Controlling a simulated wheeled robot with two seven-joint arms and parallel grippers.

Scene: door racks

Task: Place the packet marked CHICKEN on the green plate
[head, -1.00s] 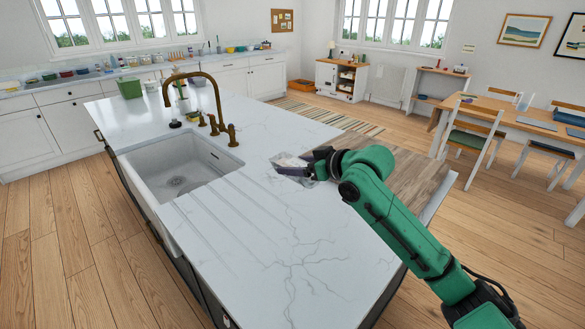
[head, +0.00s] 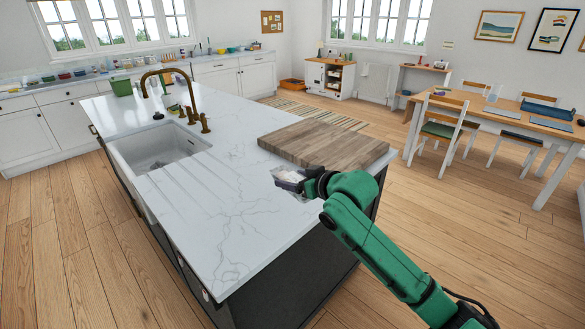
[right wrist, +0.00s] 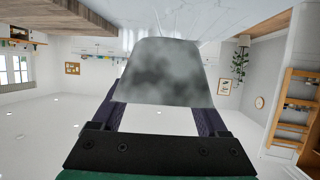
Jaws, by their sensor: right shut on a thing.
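My right gripper (head: 306,184) is shut on a pale, partly see-through packet (head: 288,177) with a grey, mottled part. It holds the packet over the near right part of the white marble island top (head: 215,215), on the near side of a wooden board (head: 325,143). In the right wrist view the packet (right wrist: 165,72) stands out beyond both fingers, with a plain white band near them. I can read no word on it. I cannot make out a green plate in any view. My left gripper is out of view.
A sink (head: 160,150) with a brass tap (head: 190,95) is set in the island's left side. A green container (head: 122,87) stands at its far end. A dining table (head: 510,118) with chairs is at the right. Wood floor surrounds the island.

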